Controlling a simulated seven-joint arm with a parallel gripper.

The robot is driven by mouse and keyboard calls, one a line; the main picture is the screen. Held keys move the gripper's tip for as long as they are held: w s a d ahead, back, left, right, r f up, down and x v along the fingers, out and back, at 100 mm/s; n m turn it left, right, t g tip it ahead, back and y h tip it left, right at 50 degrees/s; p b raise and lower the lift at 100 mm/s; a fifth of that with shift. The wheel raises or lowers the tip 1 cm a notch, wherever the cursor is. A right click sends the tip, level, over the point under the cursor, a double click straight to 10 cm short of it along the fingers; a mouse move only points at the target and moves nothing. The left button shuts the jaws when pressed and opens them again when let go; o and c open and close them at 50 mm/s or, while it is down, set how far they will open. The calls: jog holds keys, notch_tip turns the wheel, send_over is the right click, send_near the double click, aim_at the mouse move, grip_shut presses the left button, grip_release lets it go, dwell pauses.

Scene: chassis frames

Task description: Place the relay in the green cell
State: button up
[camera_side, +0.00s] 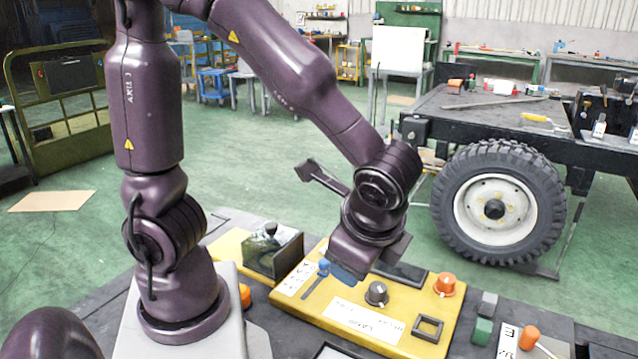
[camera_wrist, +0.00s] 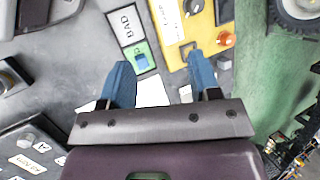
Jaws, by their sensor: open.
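The green cell (camera_wrist: 149,70) shows in the wrist view, next to a white-edged label or cell marked BAD (camera_wrist: 125,24). A small blue block (camera_wrist: 141,60) that looks like the relay lies in the green cell, within its edges as far as I can see. My gripper (camera_wrist: 160,62) is open, its two blue fingers apart with nothing between them. The block is near the left fingertip, and I cannot tell the height gap. The green cell is not seen there.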

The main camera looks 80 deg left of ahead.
jog(key=s+a+r+n+t+h, duration=0.4)
jog(key=a+r+n+t+h, duration=0.1)
jog(key=r+n, duration=0.4)
jog(key=shift+r+n+h, duration=0.3)
jog(key=shift+r, duration=0.35)
jog(key=shift+a, duration=0.1)
